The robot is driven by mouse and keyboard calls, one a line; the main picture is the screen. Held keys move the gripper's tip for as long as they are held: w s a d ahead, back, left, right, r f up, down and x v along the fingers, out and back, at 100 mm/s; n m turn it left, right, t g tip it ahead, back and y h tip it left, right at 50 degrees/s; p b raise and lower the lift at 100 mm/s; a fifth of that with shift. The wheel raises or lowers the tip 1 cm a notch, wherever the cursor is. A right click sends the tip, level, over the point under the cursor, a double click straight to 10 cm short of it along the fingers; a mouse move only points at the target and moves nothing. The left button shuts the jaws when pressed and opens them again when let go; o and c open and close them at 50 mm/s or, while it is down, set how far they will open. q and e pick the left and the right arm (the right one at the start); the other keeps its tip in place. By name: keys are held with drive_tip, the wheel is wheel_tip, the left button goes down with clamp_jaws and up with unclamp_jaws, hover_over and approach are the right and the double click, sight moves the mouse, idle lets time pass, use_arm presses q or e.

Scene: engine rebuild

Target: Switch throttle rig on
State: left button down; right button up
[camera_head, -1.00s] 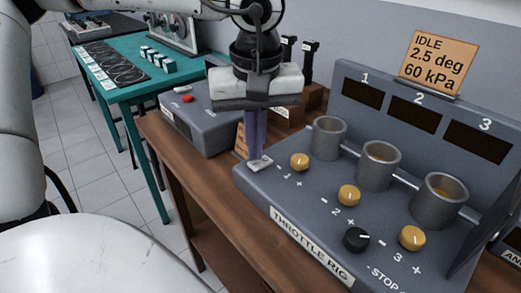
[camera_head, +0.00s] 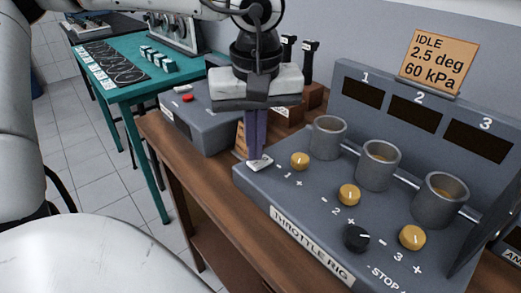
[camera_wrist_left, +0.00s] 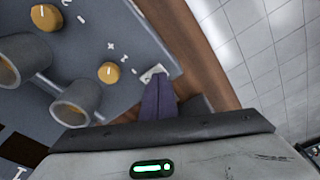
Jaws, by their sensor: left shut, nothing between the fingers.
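The grey throttle rig (camera_head: 300,225) stands on the wooden bench, with three metal cylinders and several knobs on its top. Its three display windows (camera_head: 414,113) are dark. A small white switch (camera_head: 262,163) sits at the rig's left corner; it also shows in the left wrist view (camera_wrist_left: 150,73). My left gripper (camera_head: 256,157) is shut and empty, pointing down with its fingertips at the switch. In the left wrist view the fingertips (camera_wrist_left: 158,80) overlap the switch's edge, hiding part of it. I cannot tell whether they press it. My right gripper is not in view.
A grey box with a red button (camera_head: 187,98) stands behind to the left. An orange IDLE card (camera_head: 438,63) stands on the rig. A teal table (camera_head: 120,92) is farther left.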

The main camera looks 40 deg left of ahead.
sight(254, 164)
use_arm(q)
drive_tip(key=shift+f+b, duration=0.4)
drive_tip(key=shift+f, duration=0.15)
drive_tip(key=shift+r, duration=0.1)
wheel_tip(254, 164, up, 7)
drive_tip(key=p, duration=0.5)
idle(0.4)
idle(0.5)
